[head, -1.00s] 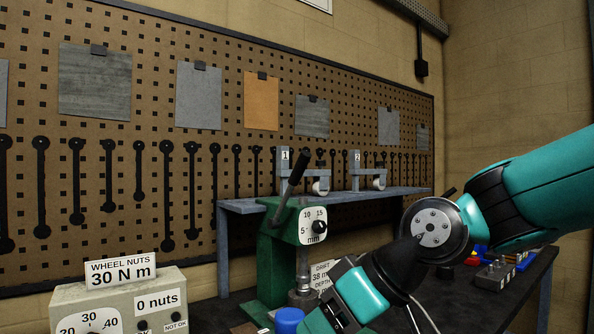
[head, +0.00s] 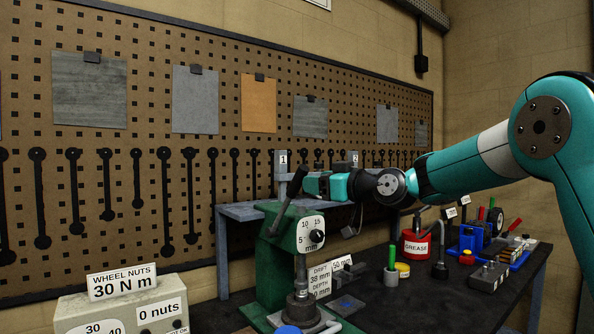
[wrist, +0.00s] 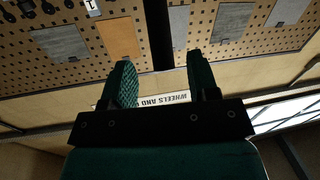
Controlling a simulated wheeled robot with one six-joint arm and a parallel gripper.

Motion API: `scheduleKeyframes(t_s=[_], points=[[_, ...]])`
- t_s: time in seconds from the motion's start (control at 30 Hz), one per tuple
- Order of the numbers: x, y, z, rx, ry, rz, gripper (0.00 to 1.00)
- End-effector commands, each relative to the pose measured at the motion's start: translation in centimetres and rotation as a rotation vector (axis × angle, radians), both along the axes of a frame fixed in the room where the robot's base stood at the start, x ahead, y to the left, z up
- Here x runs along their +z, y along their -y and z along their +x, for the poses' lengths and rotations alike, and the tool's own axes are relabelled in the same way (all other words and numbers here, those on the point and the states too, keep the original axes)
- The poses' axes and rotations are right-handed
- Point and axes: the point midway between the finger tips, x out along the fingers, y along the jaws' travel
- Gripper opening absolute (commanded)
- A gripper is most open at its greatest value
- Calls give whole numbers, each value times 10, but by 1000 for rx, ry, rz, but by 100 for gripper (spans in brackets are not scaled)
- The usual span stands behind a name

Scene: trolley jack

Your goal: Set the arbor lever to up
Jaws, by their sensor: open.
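The arbor press (head: 273,262) is a green frame with a white mm dial (head: 310,233), standing on the dark bench in the head view. Its black arbor lever (head: 287,202) slants up and to the right from the press head. My gripper (head: 302,184) is at the lever's upper end, coming from the right. In the wrist view my gripper (wrist: 160,68) is open, and a black bar (wrist: 162,35), which looks like the lever, stands between the two green fingers. A gap shows on both sides of the bar. The fingertips are partly hidden in the head view.
A grey shelf with numbered stands (head: 281,172) is behind the press. A red grease can (head: 416,246) and small tools stand to the right on the bench. A wheel nuts box (head: 110,315) is at front left. A pegboard (head: 230,150) closes the back.

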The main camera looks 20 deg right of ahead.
Motion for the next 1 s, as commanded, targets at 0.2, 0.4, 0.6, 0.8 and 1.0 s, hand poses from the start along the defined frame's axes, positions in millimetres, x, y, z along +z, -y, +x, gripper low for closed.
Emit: scheduleKeyframes(t_s=[0.2, 0.4, 0.6, 0.8, 1.0], points=[[3, -25, 38, 3, -3, 0, 55], [1, -36, 57, 0, -2, 0, 55], [0, -38, 62, -1, -1, 0, 55], [-1, -38, 61, -1, -1, 0, 48], [0, -38, 61, 0, -1, 0, 2]])
